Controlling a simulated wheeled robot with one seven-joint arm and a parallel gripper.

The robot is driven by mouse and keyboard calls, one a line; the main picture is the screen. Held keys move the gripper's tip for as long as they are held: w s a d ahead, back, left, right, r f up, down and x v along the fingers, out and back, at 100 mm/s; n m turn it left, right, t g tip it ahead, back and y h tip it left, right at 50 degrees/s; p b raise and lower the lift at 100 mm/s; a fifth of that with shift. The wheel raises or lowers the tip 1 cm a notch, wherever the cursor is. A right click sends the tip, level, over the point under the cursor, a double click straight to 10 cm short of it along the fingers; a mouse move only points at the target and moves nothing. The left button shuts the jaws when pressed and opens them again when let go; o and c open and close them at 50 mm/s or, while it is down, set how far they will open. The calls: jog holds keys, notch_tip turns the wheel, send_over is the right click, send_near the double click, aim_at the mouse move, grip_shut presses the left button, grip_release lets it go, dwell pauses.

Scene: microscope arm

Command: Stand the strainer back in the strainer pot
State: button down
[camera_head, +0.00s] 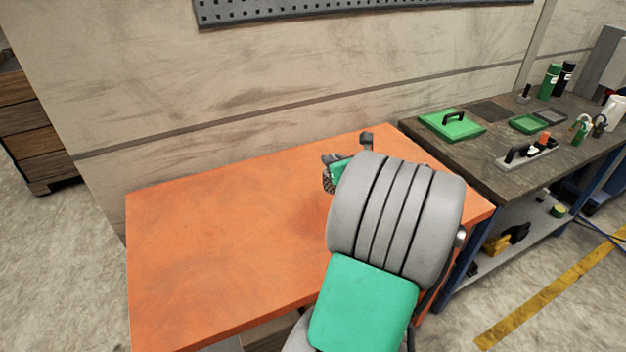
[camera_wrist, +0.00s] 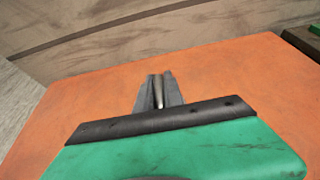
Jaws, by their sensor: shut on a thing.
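In the wrist view my gripper (camera_wrist: 158,92) is shut on a thin metallic rod (camera_wrist: 158,93), which looks like the strainer's handle. The rest of the held thing is hidden below the fingers and the green palm. In the head view my grey and green arm covers most of the gripper. A bit of green and dark parts shows left of the arm, over the orange table (camera_head: 210,250), with a small dark mesh-like patch (camera_head: 328,182) beside it that may be part of the strainer. I cannot make out the strainer pot in either view; my arm may hide it.
The left and front of the orange table are bare. A dark workbench (camera_head: 480,160) adjoins on the right, with a green lidded box (camera_head: 452,125), a green tray (camera_head: 524,124), a tool holder (camera_head: 527,153), bottles (camera_head: 550,80) and padlocks. A wall stands behind.

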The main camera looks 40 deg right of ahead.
jog(key=w+f, duration=0.1)
jog(key=f, duration=0.1)
jog(key=w+f, duration=0.2)
jog(key=f, duration=0.1)
jog(key=w+a+f, duration=0.1)
jog(key=f, duration=0.2)
jog(key=shift+w+a+f, duration=0.1)
jog(key=shift+w+f, duration=0.1)
jog(key=shift+w, duration=0.2)
jog(key=shift+f, duration=0.3)
jog(key=shift+f, duration=0.1)
jog(key=c, duration=1.9)
grip_release()
jog(key=shift+f, duration=0.1)
jog(key=o, duration=0.4)
jog(key=shift+o, duration=0.2)
